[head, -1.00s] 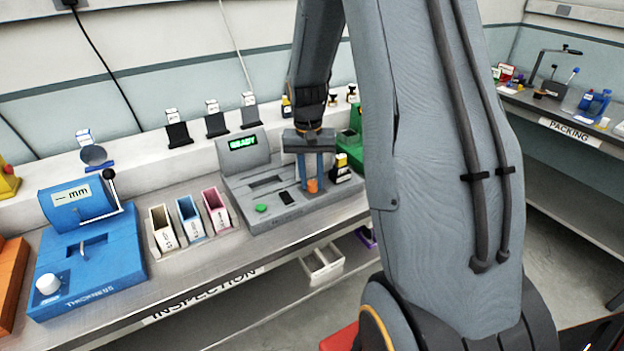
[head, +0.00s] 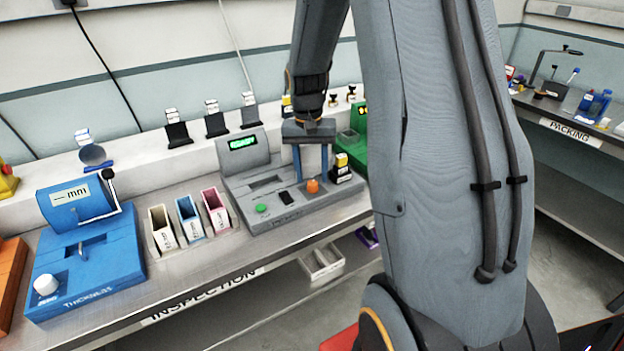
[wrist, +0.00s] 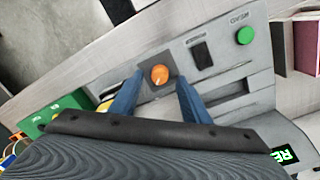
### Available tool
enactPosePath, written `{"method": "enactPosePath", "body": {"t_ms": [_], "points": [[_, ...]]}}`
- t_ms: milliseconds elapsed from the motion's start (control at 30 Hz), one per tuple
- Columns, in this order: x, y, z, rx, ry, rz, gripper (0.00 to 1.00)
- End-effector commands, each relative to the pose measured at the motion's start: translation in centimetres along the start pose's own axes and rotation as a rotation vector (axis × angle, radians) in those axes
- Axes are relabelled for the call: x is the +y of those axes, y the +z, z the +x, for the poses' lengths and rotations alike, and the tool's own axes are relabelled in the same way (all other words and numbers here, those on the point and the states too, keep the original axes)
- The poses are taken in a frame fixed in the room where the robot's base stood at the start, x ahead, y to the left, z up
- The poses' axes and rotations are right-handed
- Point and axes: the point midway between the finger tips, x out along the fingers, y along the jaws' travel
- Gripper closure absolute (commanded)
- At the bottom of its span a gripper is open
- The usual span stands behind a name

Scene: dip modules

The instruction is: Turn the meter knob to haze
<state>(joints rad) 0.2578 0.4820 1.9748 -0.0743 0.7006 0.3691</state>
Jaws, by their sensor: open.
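The grey meter (head: 255,185) stands on the inspection bench with a lit green display (head: 243,143) at its back. Its orange knob (head: 312,186) is at the front right of the meter's top. In the wrist view the orange knob (wrist: 159,75) sits on a dark square plate, with a mark on it too small to read. My gripper (head: 311,174) is open above the knob, pointing down. In the wrist view my gripper (wrist: 158,98) has its two blue fingers on either side of the knob, apart from it. The setting labels cannot be read.
A green button (head: 262,208) and a black slot lie left of the knob. A yellow-and-black bottle (head: 342,168) stands close right of my gripper. Three narrow bins (head: 188,220) and the blue thickness gauge (head: 85,262) are to the left. A green device (head: 358,127) is behind right.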

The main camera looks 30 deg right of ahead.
Motion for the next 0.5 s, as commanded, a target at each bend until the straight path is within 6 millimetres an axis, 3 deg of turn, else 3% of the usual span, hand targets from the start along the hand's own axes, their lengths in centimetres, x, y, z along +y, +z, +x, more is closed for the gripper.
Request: {"method": "enactPosePath", "body": {"t_ms": [300, 500], "points": [[-0.1, -0.1, -4.6, 0.004, -0.001, 0.001, 0.57], [0.0, -0.1, -5.5, 0.001, 0.000, 0.001, 0.57]]}}
